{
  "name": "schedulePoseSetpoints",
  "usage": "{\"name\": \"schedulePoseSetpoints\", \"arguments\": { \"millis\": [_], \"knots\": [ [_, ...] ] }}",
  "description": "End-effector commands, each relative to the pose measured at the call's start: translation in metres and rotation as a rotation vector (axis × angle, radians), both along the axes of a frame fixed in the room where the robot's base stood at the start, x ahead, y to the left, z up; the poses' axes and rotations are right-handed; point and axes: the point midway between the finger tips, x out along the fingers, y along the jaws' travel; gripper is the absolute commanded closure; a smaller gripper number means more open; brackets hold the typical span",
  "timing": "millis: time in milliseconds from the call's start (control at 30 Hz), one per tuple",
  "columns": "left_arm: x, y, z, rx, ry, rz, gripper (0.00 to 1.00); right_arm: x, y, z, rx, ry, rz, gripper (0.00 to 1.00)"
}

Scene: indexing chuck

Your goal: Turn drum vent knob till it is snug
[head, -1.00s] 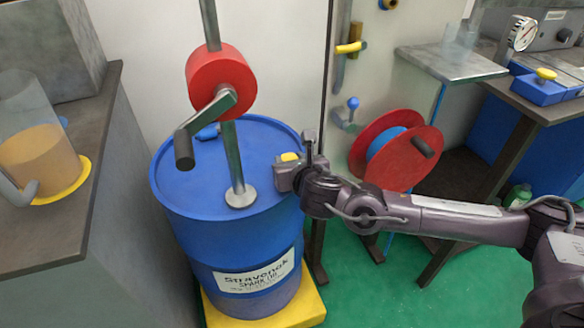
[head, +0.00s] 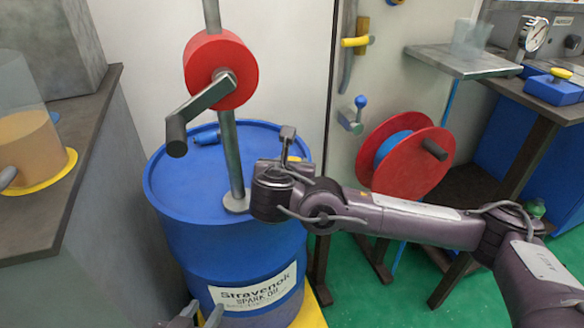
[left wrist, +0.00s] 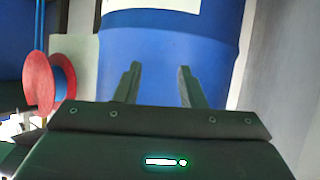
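The blue drum (head: 175,220) stands upright, with a label on its front. A small yellow piece (head: 294,158) at the right of its lid is mostly hidden by my right gripper (head: 287,147); I cannot tell if it is the vent knob. The right gripper is over the right part of the lid, its fingers largely hidden behind my wrist. A blue fitting (head: 207,137) lies at the back of the lid. My left gripper (head: 196,318) is at the bottom edge, low before the drum. In the left wrist view its fingers (left wrist: 156,84) are apart and empty, facing the drum's side.
A steel pump post with a red body (head: 212,75) and crank rises from the lid, left of my right gripper. A grey bench (head: 100,120) stands at the left. A red reel (head: 405,165) and a dark table (head: 540,100) are at the right.

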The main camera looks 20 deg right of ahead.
Motion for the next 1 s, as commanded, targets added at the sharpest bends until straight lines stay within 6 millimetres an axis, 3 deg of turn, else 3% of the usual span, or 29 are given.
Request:
{"name": "schedulePoseSetpoints", "arguments": {
  "millis": [333,900,933,1000],
  "knots": [
    [0.018,-0.003,0.035,-0.065,-0.16,0.012,0.64,0.001,0.0,0.0,0.0,0.0,-0.077,0.84],
    [0.02,-0.003,0.042,-0.078,-0.191,0.013,0.64,0.001,0.0,0.0,-0.001,0.001,-0.092,0.84],
    [0.02,-0.003,0.042,-0.078,-0.191,0.013,0.64,0.001,0.0,0.0,-0.001,0.001,-0.092,0.6],
    [0.02,-0.003,0.042,-0.078,-0.191,0.013,0.64,0.001,0.0,0.0,-0.001,0.001,-0.092,0.5]
  ]
}}
